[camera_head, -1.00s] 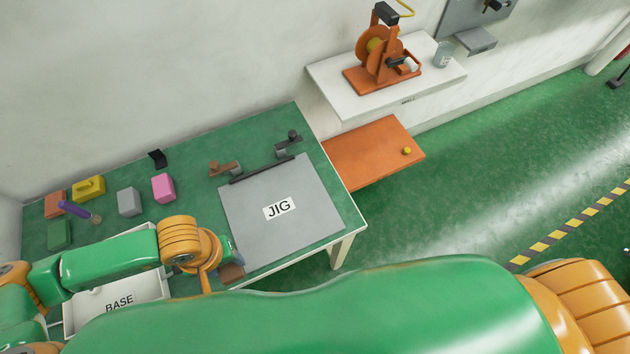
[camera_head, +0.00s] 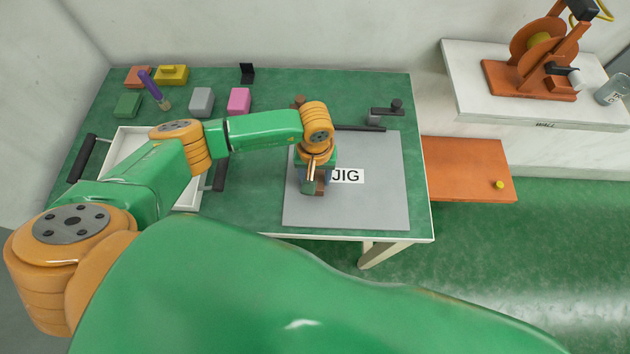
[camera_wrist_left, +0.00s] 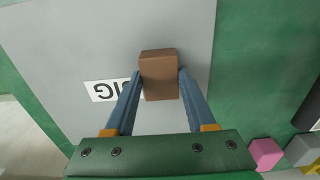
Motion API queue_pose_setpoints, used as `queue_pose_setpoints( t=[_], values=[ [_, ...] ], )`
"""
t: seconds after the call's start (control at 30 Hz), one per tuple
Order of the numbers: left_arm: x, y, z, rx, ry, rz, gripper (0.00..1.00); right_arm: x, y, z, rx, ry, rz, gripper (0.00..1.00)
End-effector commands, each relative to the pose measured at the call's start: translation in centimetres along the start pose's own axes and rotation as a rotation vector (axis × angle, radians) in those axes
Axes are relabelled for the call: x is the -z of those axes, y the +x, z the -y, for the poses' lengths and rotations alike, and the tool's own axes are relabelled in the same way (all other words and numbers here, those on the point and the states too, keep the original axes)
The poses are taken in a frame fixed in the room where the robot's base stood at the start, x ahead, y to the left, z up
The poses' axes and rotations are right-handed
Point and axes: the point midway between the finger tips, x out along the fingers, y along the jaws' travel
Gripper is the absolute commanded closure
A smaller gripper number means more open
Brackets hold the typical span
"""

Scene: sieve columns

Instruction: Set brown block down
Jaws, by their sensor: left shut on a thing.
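The brown block (camera_wrist_left: 159,78) is between the two blue fingers of my left gripper (camera_wrist_left: 158,85) in the left wrist view, and they are shut on it. In the head view my left gripper (camera_head: 314,186) is over the left part of the grey JIG plate (camera_head: 370,205), beside its label, and hides most of the block. I cannot tell whether the block touches the plate. My right gripper is not in view.
A white tray (camera_head: 188,198) with dark handles stands left of the plate. Pink (camera_head: 239,101), grey (camera_head: 201,101), green (camera_head: 128,105) and yellow (camera_head: 172,76) blocks and a purple-handled tool (camera_head: 152,87) are at the back left. A dark clamp (camera_head: 388,112) is behind the plate. The plate's right side is clear.

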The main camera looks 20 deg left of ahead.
Motion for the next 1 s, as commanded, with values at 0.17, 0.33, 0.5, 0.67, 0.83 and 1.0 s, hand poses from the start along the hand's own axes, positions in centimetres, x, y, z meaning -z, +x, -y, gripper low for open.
queue_pose_setpoints(
  t=[0.17,0.33,0.5,0.67,0.83,1.0],
  values=[
    [0.0,-0.1,0.0,-0.001,0.0,-0.001,1.0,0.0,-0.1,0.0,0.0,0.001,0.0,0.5],
    [0.0,0.1,0.0,0.0,0.0,-0.002,0.37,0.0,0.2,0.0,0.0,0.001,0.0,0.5],
    [0.0,0.1,0.0,0.0,0.0,-0.001,0.15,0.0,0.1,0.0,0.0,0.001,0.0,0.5],
    [0.0,0.1,0.0,0.0,0.0,-0.001,0.15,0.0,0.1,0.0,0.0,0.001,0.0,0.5],
    [0.1,-1.3,0.0,-0.002,-0.001,-0.004,0.15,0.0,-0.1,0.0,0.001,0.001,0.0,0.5],
    [0.2,-5.6,0.0,-0.003,0.001,-0.008,0.15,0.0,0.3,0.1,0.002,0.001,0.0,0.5]
  ],
)
